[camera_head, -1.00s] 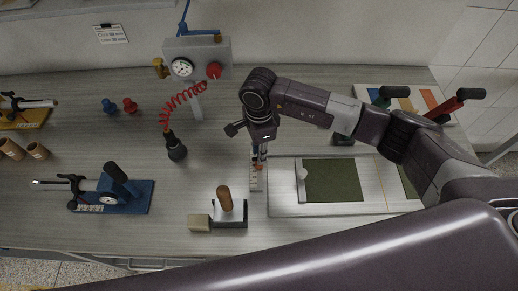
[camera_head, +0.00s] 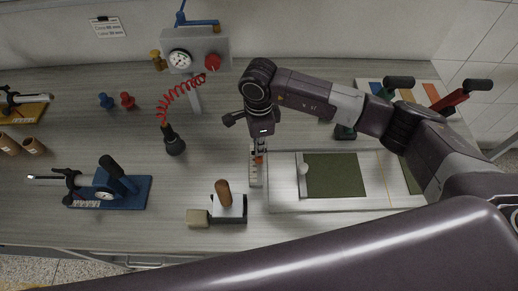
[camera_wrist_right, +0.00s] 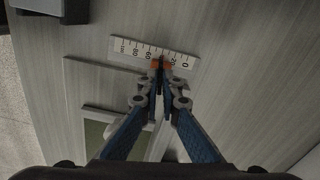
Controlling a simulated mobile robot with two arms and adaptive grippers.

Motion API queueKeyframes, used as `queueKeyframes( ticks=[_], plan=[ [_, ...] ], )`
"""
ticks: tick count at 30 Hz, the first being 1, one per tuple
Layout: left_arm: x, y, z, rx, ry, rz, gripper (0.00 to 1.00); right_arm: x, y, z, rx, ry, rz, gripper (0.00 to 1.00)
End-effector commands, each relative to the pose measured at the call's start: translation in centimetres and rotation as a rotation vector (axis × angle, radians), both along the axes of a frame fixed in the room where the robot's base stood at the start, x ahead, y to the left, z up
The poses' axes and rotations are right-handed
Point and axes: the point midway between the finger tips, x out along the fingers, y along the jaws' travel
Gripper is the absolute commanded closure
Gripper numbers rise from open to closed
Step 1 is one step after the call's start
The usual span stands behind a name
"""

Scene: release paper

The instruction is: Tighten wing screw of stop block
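My right gripper (camera_head: 259,158) points down over the white ruler strip (camera_head: 255,179) at the left edge of the pale board. In the right wrist view the ruler (camera_wrist_right: 133,49) shows its number marks, and the fingertips (camera_wrist_right: 161,64) meet its near edge around the 40 to 60 marks. Orange patches show at both fingertips, with a narrow dark part between them. The stop block and its wing screw are too small and covered to make out apart from the fingertips. Whether the fingers press on the screw cannot be told. My left gripper is not in view.
The board carries a green sheet (camera_head: 334,178). A block with a wooden handle (camera_head: 223,194) stands left of the ruler, beside a tan block (camera_head: 198,218). A gauge box (camera_head: 205,49) with a red coiled hose stands behind. A blue-based tool (camera_head: 130,195) lies left.

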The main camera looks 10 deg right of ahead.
Motion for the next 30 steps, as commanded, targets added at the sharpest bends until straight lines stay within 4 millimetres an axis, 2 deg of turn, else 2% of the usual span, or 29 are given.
queueKeyframes(
  ticks=[1, 3, 12, 18, 26, 30],
  plan=[
    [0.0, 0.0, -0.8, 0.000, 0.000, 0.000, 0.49, 0.1, 0.0, -0.3, 0.000, -0.004, -0.025, 1.00],
    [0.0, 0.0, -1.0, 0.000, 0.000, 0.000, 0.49, 0.1, 0.0, -0.2, 0.001, -0.004, -0.049, 1.00],
    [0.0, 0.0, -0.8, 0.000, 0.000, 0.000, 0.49, 0.1, 0.0, 0.1, 0.000, -0.002, -0.061, 1.00],
    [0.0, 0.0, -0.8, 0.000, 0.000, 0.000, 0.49, 0.1, 0.0, 0.0, 0.000, -0.002, -0.061, 0.78],
    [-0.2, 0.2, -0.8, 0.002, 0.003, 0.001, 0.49, 0.1, 0.0, 0.1, 0.000, -0.002, -0.060, 0.78],
    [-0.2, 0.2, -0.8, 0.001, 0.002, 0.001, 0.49, 0.2, 0.0, 1.3, 0.000, -0.004, -0.060, 0.78]
  ],
)
